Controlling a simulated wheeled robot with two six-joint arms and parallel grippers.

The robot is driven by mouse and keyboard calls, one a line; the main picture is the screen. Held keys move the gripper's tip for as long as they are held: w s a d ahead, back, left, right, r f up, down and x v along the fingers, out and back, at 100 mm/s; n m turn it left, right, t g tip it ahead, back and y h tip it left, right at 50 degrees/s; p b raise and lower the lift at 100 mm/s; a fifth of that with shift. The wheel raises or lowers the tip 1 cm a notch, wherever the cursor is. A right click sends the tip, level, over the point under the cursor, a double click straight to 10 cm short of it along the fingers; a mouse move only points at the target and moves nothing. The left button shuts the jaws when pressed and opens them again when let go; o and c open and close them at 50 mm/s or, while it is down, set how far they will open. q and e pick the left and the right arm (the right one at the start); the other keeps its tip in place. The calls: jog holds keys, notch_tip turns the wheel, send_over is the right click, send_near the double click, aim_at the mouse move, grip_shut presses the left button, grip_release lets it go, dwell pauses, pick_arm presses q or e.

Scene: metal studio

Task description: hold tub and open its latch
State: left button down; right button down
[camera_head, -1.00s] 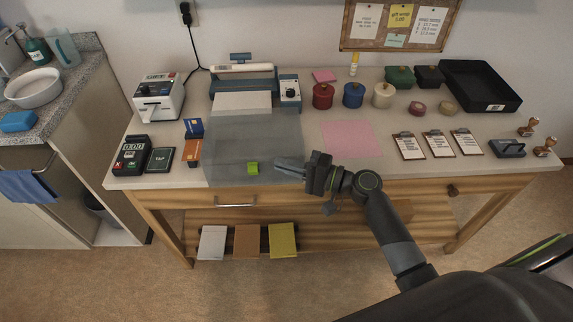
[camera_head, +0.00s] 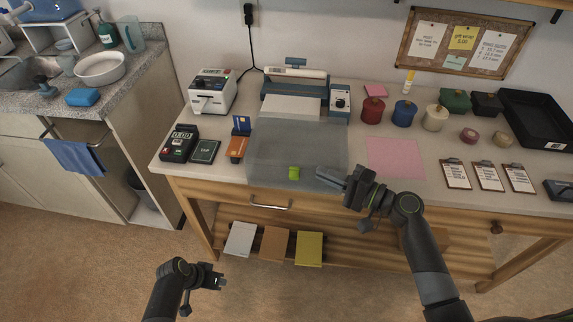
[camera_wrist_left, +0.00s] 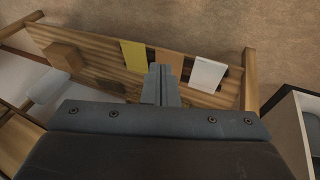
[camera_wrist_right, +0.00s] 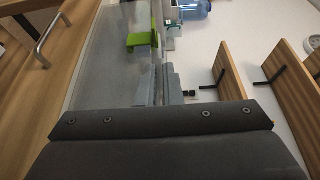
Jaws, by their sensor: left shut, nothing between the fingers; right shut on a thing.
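The tub (camera_head: 268,160) is a translucent grey box at the front of the worktop, below the white and teal machine. Its bright green latch (camera_head: 294,173) is on the near side; it also shows in the right wrist view (camera_wrist_right: 148,26). My right gripper (camera_head: 330,176) is shut on the tub's near right edge, beside the latch; the tub's translucent wall (camera_wrist_right: 112,65) runs by the fingers in the right wrist view. My left gripper (camera_head: 219,281) is shut and empty, low in front of the table and well apart from the tub. I cannot tell whether the latch is open.
A card terminal (camera_head: 179,143), a dark pad (camera_head: 205,151) and cards lie left of the tub. A pink sheet (camera_head: 395,158) lies to its right. A drawer handle (camera_head: 270,207) is below the worktop edge. Coloured boards (camera_head: 309,248) stand on the lower shelf. The space around my left gripper is clear.

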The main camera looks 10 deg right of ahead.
pick_arm(q)
jog(key=w+d+r+m+g+h, duration=0.1)
jog(key=w+d+r+m+h, duration=0.35)
jog(key=r, duration=0.65)
jog(key=w+d+r+m+h, duration=0.1)
jog(key=w+d+r+m, duration=0.2)
jog(key=w+d+r, duration=0.5)
jog(key=w+d+r+m+g+y, duration=0.2)
jog(key=r+m, duration=0.8)
jog(key=r, duration=1.8)
jog(key=g, duration=0.1)
send_over(298, 175)
jog(key=a, duration=0.3)
notch_tip(298, 175, down, 6)
jog(key=f, duration=0.1)
jog(key=shift+w+d+f, duration=0.1)
jog(key=shift+w+f, duration=0.05)
jog(key=shift+f, duration=0.4)
jog(key=shift+w+d+f, duration=0.1)
jog(key=shift+f, duration=0.4)
jog(key=shift+a+f, duration=0.1)
jog(key=shift+f, duration=0.65)
jog(key=shift+h, duration=0.25)
